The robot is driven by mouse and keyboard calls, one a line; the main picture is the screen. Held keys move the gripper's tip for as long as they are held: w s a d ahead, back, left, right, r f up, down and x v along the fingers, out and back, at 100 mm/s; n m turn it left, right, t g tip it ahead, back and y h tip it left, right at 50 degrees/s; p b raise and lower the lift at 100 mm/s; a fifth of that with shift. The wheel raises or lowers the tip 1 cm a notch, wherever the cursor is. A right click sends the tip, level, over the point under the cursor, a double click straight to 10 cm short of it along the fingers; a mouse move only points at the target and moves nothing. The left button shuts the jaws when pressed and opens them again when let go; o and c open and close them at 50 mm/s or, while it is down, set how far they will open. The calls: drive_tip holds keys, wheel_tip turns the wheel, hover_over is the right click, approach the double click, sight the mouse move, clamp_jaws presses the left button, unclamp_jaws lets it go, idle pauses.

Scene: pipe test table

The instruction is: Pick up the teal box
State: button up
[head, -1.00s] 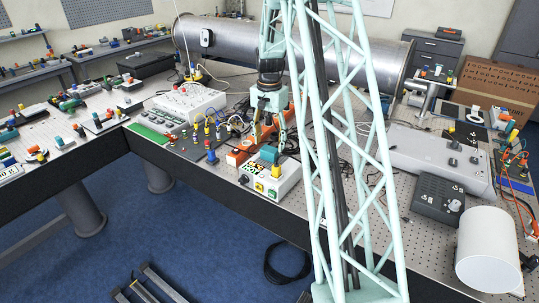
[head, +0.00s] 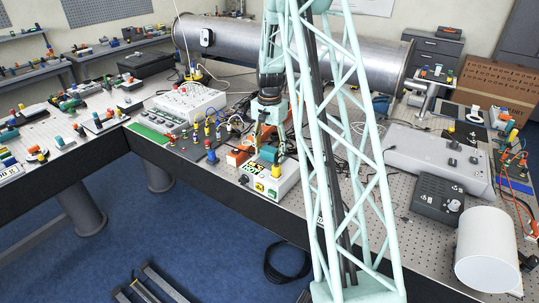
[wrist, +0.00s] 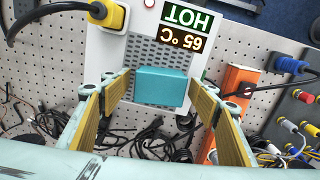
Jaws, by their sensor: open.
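The teal box (wrist: 161,87) lies on the perforated top of a white device (wrist: 150,22), whose display reads HOT and 65 °C. In the head view, the teal box (head: 268,154) sits on top of the white device (head: 272,183) near the front edge of the table. My gripper (wrist: 162,79) is open, with one finger on each side of the box in the wrist view. I cannot tell whether either finger touches it.
An orange block (wrist: 228,100) stands close beside the device. Loose black cables (wrist: 150,135) lie on the perforated table. A large metal pipe (head: 330,60) runs behind.

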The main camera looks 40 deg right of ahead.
sight(269, 149)
drive_tip(key=shift+c, duration=0.2)
drive_tip(key=c, duration=1)
drive_tip(key=shift+o, duration=0.2)
drive_tip(key=shift+r, duration=0.15)
drive_tip(key=shift+r, duration=4.9)
